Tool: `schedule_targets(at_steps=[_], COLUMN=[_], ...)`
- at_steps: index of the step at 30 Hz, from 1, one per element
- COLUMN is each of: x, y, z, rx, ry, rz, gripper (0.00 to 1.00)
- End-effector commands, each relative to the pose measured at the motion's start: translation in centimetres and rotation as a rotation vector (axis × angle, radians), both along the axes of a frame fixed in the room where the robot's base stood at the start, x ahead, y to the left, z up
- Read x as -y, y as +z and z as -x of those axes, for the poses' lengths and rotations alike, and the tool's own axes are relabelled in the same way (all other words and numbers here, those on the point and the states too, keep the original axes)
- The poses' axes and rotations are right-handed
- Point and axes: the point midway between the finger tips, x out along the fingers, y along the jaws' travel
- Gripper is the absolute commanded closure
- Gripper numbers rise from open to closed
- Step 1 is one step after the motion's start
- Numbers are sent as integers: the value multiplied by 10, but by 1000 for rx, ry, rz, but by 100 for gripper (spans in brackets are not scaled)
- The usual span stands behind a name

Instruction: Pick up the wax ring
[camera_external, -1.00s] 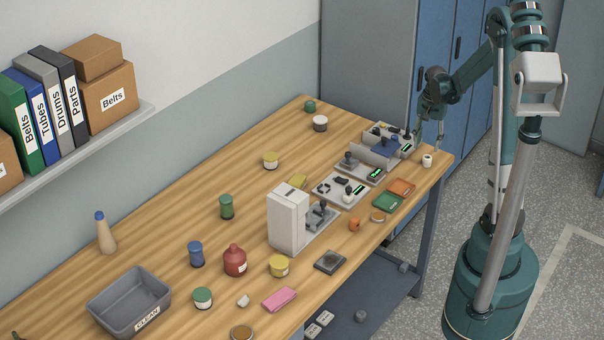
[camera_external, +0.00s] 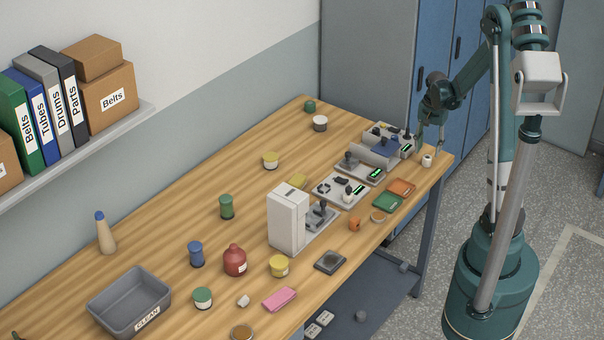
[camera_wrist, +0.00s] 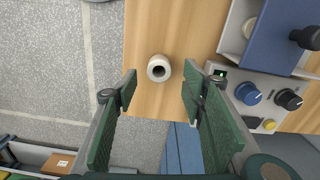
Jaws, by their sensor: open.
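A small whitish ring with a dark round hole, which looks like the wax ring (camera_external: 427,161), stands near the table's right corner. In the wrist view the ring (camera_wrist: 159,68) is upper centre, its hole facing the camera. My gripper (camera_external: 430,150) is just above the ring at that corner. In the wrist view my gripper (camera_wrist: 160,84) is open, with green fingers left and right of the ring and clear gaps on both sides. Nothing is held. I cannot tell the exact height of the fingertips over the table.
Control boxes with knobs (camera_wrist: 268,100) and a blue block (camera_wrist: 280,35) are close to the right finger in the wrist view. The table edge and grey floor (camera_wrist: 50,70) lie to the left.

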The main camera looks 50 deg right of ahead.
Motion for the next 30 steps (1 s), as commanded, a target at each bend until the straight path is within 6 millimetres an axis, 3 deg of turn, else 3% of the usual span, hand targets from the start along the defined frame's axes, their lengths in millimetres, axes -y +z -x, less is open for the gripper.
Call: schedule_targets(at_steps=[14, 30], x=[0, -1], y=[-4, -47], z=[0, 1], rx=[0, 0], ry=[0, 0], rz=[0, 0], gripper=[59, 59])
